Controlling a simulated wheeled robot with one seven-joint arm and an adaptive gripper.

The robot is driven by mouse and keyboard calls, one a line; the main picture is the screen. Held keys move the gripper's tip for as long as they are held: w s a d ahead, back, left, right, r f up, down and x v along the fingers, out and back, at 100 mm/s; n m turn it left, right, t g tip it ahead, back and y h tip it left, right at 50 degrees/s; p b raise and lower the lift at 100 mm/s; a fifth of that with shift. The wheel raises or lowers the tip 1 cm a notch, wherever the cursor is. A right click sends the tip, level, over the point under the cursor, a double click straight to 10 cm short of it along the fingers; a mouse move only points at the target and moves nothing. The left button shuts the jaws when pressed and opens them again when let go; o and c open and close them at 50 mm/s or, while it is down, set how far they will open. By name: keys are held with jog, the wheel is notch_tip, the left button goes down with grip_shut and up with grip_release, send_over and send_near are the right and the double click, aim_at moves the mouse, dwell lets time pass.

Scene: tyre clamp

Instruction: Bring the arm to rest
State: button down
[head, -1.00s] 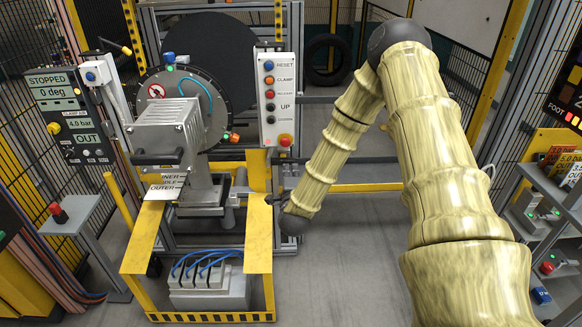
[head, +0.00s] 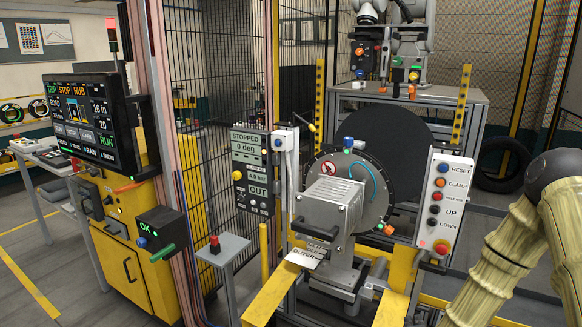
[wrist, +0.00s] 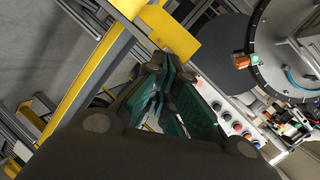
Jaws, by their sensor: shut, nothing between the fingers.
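My gripper (wrist: 160,85) shows in the wrist view with its dark, teal-sided fingers drawn together and nothing between them. In the head view my arm, in a pale yellow ribbed cover, enters at the lower right, right of the button panel (head: 444,205); the gripper itself is out of that picture. In the wrist view the panel with its row of buttons (wrist: 226,116) lies just right of and behind the fingers. The gap between fingers and panel is hard to judge.
The round clamp plate (head: 376,200) and grey motor block (head: 325,215) stand left of the arm. A yellow frame (head: 275,295) is in front, and it crosses the wrist view (wrist: 95,75). A screen (head: 90,122) and yellow cabinet (head: 125,255) stand at left.

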jog(key=s+a+f+n+g+y+p, duration=0.1)
jog(key=s+a+f+n+g+y, duration=0.15)
jog(key=s+a+f+n, duration=0.5)
jog(key=s+a+f+n+g+y+p, duration=0.1)
jog(key=s+a+f+n+g+y, duration=0.25)
jog(key=s, duration=0.75)
jog(key=s+a+f+n+g, duration=0.1)
jog(key=s+f+n+g, duration=0.1)
jog(key=s, duration=0.8)
jog(key=s+a+f+n+g+h+p, duration=0.1)
jog(key=s+n+g, duration=0.3)
jog(key=s, duration=0.7)
jog(key=shift+a+f+g, duration=0.6)
jog(key=shift+f, duration=0.2)
